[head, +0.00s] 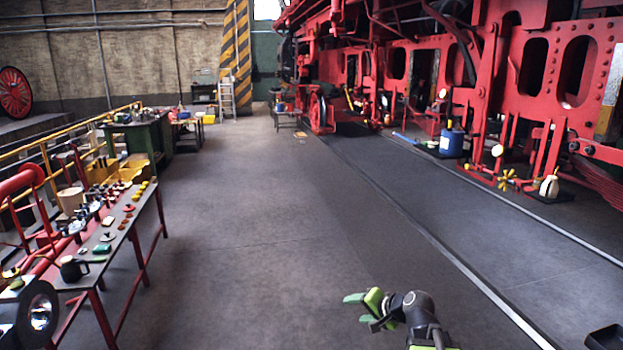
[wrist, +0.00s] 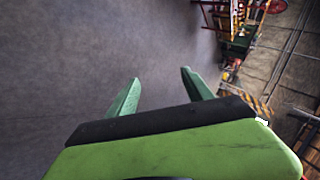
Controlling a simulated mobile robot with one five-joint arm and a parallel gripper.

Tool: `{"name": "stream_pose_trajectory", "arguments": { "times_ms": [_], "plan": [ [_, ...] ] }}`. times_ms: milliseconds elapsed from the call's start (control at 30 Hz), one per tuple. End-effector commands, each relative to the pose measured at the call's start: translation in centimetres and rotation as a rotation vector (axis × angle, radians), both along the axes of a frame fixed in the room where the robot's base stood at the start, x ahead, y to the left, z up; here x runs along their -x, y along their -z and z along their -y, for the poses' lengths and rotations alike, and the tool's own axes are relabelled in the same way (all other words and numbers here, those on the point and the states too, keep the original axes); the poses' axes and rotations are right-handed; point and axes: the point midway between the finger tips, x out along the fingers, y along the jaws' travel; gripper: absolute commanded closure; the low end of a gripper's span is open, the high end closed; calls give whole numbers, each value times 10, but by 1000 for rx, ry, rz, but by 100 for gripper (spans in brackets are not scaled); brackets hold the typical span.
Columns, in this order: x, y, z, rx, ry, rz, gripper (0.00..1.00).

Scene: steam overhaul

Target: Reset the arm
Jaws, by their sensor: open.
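My gripper (head: 358,307) is at the lower middle right of the head view, held out over bare grey floor. Its green fingers point left. In the wrist view my gripper (wrist: 160,88) shows two green fingers spread apart with nothing between them. Behind them is floor, with the hall wall and benches tilted at the right. No object touches the fingers.
A red-legged bench (head: 140,225) with many small parts stands at left, a green workbench (head: 140,138) beyond it. A red locomotive frame (head: 480,75) fills the right, with a blue drum (head: 451,142) beside it. Open floor (head: 240,220) lies between. A yellow railing (head: 60,150) runs at far left.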

Motion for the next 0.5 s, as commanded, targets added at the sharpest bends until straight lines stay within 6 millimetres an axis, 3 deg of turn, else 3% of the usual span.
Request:
{"name": "stream_pose_trajectory", "arguments": {
  "times_ms": [33,100,167,300,400,500],
  "plan": [
    [15,11,-31,69,-90,-41,41],
    [40,31,-59,193,-218,-109,41],
    [67,51,-69,326,-329,-187,41],
    [114,78,-21,566,-442,-377,41],
    [138,84,5,667,-491,-486,41],
    [155,85,17,710,-532,-555,41]
  ]
}}
